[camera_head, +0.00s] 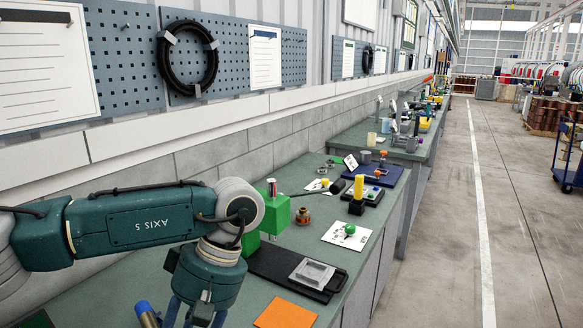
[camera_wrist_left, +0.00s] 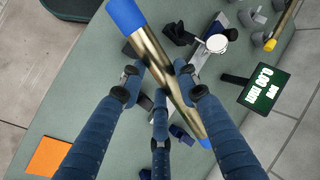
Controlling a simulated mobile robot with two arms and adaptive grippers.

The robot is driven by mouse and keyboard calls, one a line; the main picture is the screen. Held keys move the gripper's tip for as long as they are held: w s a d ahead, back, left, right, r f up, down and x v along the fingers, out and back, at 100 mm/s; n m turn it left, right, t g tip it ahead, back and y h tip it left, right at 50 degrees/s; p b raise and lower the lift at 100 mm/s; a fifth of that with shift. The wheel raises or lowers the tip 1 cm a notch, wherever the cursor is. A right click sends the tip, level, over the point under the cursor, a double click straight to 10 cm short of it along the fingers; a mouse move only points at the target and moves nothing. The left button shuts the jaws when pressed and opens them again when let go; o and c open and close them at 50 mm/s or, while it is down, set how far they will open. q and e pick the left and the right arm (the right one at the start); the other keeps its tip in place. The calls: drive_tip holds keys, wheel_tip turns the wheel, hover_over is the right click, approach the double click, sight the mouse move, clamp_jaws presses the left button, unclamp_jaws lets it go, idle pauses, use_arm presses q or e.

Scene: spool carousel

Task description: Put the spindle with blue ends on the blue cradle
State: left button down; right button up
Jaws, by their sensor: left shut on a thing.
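My left gripper (camera_wrist_left: 159,84) is shut on a brass-coloured spindle (camera_wrist_left: 165,68) with blue ends, with its fingers around the shaft. In the left wrist view the spindle slants from upper left to lower right. In the head view its blue end (camera_head: 143,307) shows at the bottom, beside my left gripper (camera_head: 193,317), whose fingertips are cut off by the frame. Dark blue blocks (camera_wrist_left: 181,134) show below the spindle in the wrist view, partly hidden by it and the fingers; I cannot tell whether they are the blue cradle. My right gripper is not in view.
An orange square (camera_head: 286,314) lies near the bench's front edge. A black tray (camera_head: 268,262) with a grey block and a green block (camera_head: 277,213) stand behind it. A display (camera_wrist_left: 264,88) reading 0.00 mm is at the right in the wrist view. Floor lies beyond the bench edge.

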use_arm(q)
drive_tip(key=m, duration=0.1)
drive_tip(key=m+t, duration=0.1)
drive_tip(key=m, duration=0.1)
drive_tip(key=f+m+t+y, duration=0.1)
drive_tip(key=shift+s+a+m, duration=0.3)
drive_tip(key=shift+s+a, duration=0.05)
drive_tip(key=m, duration=0.1)
drive_tip(key=f+m+t, duration=0.1)
drive_tip(key=m, duration=0.1)
drive_tip(key=shift+s+a+t, duration=0.2)
drive_tip(key=shift+a+t, duration=0.1)
drive_tip(key=shift+a, duration=0.1)
